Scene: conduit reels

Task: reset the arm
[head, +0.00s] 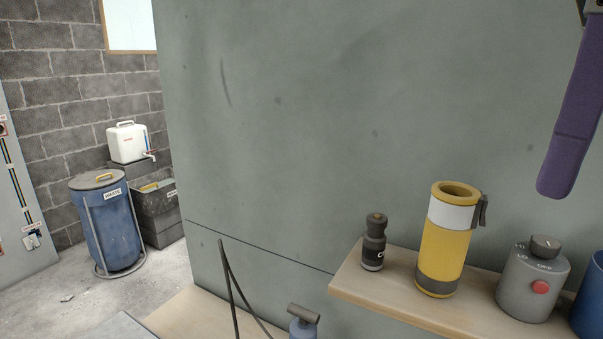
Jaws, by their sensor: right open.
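Only a small dark part of my right gripper (592,8) shows at the top right corner of the head view, cut off by the edge. The gripper is open; its fingertips cannot be made out clearly. A long purple piece (572,125) with a rounded lower end hangs just below it, in front of the grey-green wall. I cannot tell whether the two touch. My left gripper is not in view.
A wooden shelf (400,314) at lower right holds a dark bottle (374,243), a yellow flask (444,240), a grey dial canister (533,284) and a blue item (590,300). A black cable (232,290) and a grey-handled blue item (303,322) are below. A blue barrel (107,225) stands left.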

